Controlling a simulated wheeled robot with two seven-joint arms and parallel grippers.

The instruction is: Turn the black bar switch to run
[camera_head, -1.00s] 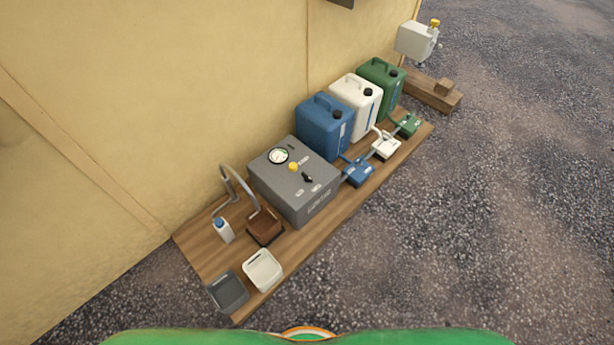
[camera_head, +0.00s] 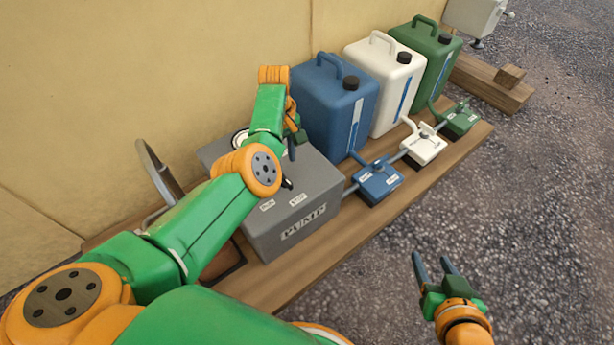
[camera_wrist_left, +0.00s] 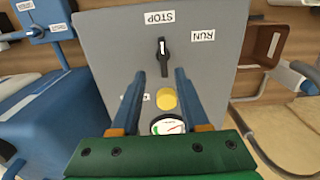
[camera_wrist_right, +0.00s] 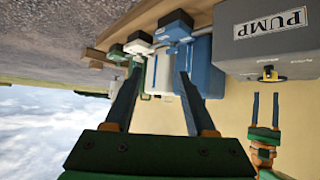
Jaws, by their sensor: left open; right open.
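The black bar switch (camera_wrist_left: 163,57) is on top of the grey pump box (camera_wrist_left: 110,40). In the left wrist view its white-marked end points toward the STOP label (camera_wrist_left: 160,17), with the RUN label (camera_wrist_left: 203,35) to the right. The switch partly shows beside my arm in the head view (camera_head: 287,183). My left gripper (camera_wrist_left: 160,72) is open above the box, its fingertips pointing at the switch from either side, apparently not touching it. It also shows in the head view (camera_head: 292,152). My right gripper (camera_head: 432,260) is open and empty over the gravel.
A yellow knob (camera_wrist_left: 166,98) and a gauge (camera_wrist_left: 167,125) are close to the switch. Blue (camera_head: 337,110), white (camera_head: 384,88) and green (camera_head: 428,60) canisters stand behind the box on the wooden board (camera_head: 395,205). A blue valve block (camera_head: 377,182) is beside it. Gravel is clear at right.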

